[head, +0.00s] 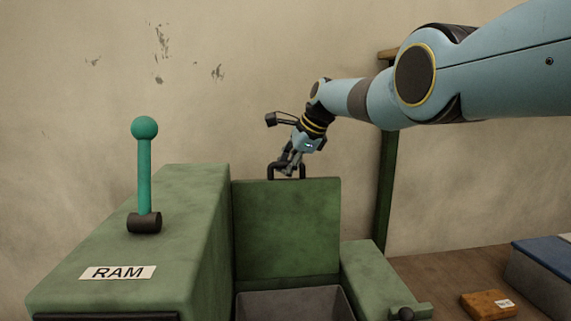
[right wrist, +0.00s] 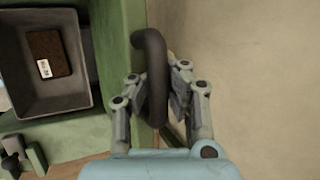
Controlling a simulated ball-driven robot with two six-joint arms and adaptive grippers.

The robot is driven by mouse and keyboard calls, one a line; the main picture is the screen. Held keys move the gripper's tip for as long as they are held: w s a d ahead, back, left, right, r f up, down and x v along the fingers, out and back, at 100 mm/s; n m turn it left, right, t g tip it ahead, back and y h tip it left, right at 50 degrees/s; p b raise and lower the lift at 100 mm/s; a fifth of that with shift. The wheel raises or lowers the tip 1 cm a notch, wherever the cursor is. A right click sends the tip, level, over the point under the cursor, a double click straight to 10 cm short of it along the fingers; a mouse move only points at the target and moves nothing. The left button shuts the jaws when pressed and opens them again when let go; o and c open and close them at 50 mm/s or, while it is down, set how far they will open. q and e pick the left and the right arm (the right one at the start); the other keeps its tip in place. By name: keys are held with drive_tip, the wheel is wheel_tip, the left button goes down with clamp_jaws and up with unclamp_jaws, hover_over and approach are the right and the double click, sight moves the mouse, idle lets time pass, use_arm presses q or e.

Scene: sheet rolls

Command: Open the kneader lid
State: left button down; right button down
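The kneader lid (head: 287,235) is a green panel. It stands upright behind the grey chamber (head: 315,302), which is uncovered. A dark loop handle (head: 302,171) is on the lid's top edge; it shows large in the right wrist view (right wrist: 154,65). My right gripper (head: 287,165) is at this handle. In the right wrist view, its two fingers lie on either side of the bar and appear shut on it. The right wrist view also shows the open chamber (right wrist: 25,103) with a dark brown labelled block (right wrist: 48,52) inside. My left gripper is out of view.
A green housing marked RAM (head: 190,215) with a teal ball-topped lever (head: 144,175) stands at the left. A green side block (head: 370,275) is right of the chamber. An orange-brown block (head: 488,304) and a blue-topped box (head: 545,265) lie at the lower right.

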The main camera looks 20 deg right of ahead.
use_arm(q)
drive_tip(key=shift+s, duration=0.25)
use_arm(e)
drive_tip(key=shift+w+d+r, duration=0.1)
drive_tip(key=shift+w+r, duration=0.25)
drive_tip(key=shift+r, duration=0.4)
drive_tip(key=c, duration=2)
unclamp_jaws()
drive_tip(key=o, duration=0.7)
drive_tip(key=shift+s+r, duration=0.1)
drive_tip(key=shift+s, duration=0.2)
drive_tip(key=shift+c, duration=0.2)
drive_tip(key=shift+o, duration=0.5)
drive_tip(key=shift+f, duration=0.25)
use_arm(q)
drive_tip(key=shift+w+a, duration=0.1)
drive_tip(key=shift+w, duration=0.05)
use_arm(e)
drive_tip(key=shift+v, duration=1.2)
drive_tip(key=v, duration=0.9)
drive_tip(key=shift+s+r, duration=0.2)
drive_tip(key=shift+s, duration=0.05)
